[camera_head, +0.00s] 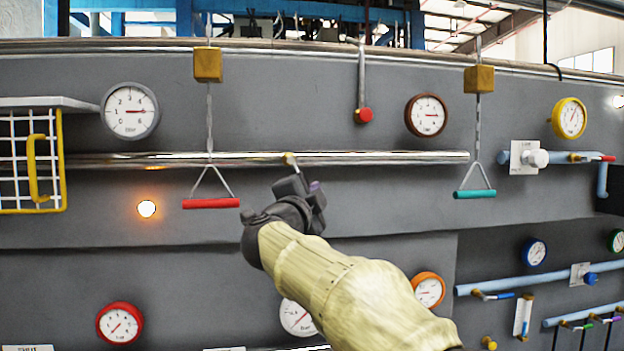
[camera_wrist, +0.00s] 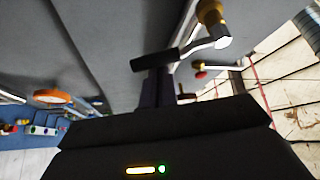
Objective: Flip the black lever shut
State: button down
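The black lever shows in the wrist view as a dark handle (camera_wrist: 155,61) on a bright metal arm, joined to a brass valve fitting (camera_wrist: 211,14). In the head view its brass fitting (camera_head: 290,159) sits on the shiny horizontal pipe, and my gripper and wrist hide the black handle. My gripper (camera_head: 306,190) is just below that pipe. In the wrist view its dark fingers (camera_wrist: 158,88) stand close together, with their tips right at the handle. They look shut, with no handle clearly between them; contact is hard to tell.
A red-handled pull (camera_head: 211,203) hangs left of my gripper and a teal-handled pull (camera_head: 474,194) hangs to the right. A red-knobbed rod (camera_head: 362,116) hangs above the pipe (camera_head: 390,158). A yellow-framed wire guard (camera_head: 35,160) stands at far left. Gauges dot the grey panel.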

jog(key=shift+s+a+f+m+g, duration=0.1)
jog(key=shift+a+f+m+g, duration=0.15)
jog(key=shift+a, duration=0.5)
jog(key=shift+s+a+f+m+g, duration=0.15)
jog(key=shift+a+f, duration=0.15)
jog(key=shift+a, duration=0.55)
jog(key=s+b, duration=0.5)
jog(key=s, duration=0.4)
jog(key=shift+s, duration=0.25)
